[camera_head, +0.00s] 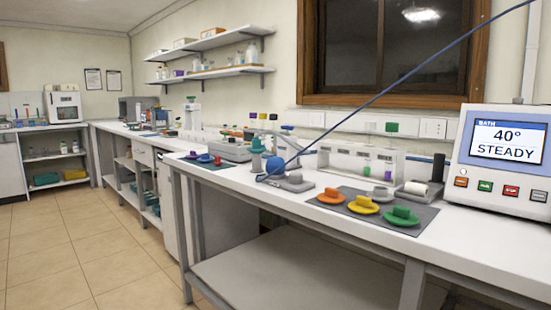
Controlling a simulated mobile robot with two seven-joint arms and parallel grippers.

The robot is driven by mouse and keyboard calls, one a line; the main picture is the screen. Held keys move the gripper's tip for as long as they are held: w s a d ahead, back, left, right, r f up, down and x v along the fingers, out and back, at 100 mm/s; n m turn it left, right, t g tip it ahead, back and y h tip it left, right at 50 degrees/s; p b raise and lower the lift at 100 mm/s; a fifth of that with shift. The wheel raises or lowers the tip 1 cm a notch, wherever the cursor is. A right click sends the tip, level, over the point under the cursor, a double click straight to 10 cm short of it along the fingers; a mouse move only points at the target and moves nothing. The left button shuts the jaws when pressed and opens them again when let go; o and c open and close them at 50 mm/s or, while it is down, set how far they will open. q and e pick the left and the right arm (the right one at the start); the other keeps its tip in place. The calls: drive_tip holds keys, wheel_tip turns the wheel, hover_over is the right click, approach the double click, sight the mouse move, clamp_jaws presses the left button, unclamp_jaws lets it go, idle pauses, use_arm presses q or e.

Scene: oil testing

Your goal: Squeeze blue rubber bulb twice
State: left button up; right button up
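A round blue rubber bulb (275,165) is on the long white bench, near the middle of the view. It sits close to a low grey block (292,184) and a grey-green stand (257,157). A long thin dark-blue line (390,88) runs from the bench beside the bulb up to the top right corner. Neither of my grippers is in view, and nothing is seen touching the bulb.
A dark mat (345,208) holds orange, yellow and green lidded pieces. A bath unit (503,157) reading 40° STEADY stands at the right. A white rack (360,162) stands behind the mat. Bare white bench (245,182) lies left of the bulb; the tiled floor (95,245) is clear.

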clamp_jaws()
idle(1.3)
